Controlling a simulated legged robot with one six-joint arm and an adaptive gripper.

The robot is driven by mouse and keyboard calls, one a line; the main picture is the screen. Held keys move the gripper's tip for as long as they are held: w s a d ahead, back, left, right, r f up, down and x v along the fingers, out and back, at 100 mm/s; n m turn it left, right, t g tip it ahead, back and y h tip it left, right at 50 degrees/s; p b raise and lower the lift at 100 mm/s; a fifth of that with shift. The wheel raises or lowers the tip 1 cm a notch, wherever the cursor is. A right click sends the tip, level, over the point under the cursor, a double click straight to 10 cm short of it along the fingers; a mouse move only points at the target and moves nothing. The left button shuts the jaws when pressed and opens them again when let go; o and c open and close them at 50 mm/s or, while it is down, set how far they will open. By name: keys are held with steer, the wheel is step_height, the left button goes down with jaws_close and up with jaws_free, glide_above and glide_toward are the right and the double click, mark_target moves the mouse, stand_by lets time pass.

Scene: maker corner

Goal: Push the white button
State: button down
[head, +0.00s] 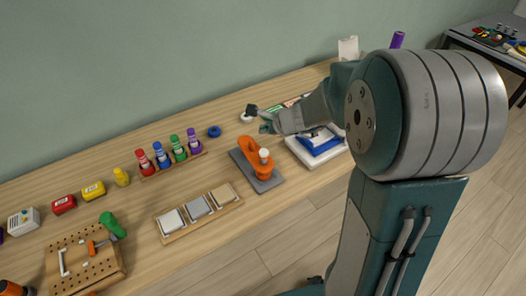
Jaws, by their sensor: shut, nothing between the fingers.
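My gripper (252,109) shows small at the far end of my arm, over the back of the wooden bench. Its fingers are shut and hold nothing. A small round white piece (245,118), which looks like the white button, shows just below the dark fingertips. It is partly hidden by them, and I cannot tell whether they touch it. An orange clamp-like device (250,150) with a white round knob (264,153) stands on a grey plate in front of my gripper.
Three square tiles sit in a wooden tray (163,241) at the front. Coloured bottles (178,149) and a blue ring (214,131) stand left of my gripper. A pegboard (95,270) lies front left. A white tray with a blue piece (322,147) is partly behind my arm.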

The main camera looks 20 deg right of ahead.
mark_target(265, 152)
step_height(265, 152, down, 6)
steer(key=shift+d+r, duration=0.1)
steer(key=shift+d, duration=0.05)
steer(key=shift+f, duration=0.3)
steer(key=shift+f, duration=0.1)
stand_by(1.2)
steer(key=shift+s+f, duration=0.1)
steer(key=shift+f, duration=0.1)
steer(key=shift+f, duration=0.6)
stand_by(1.1)
steer(key=shift+r, duration=1)
steer(key=shift+r, duration=0.1)
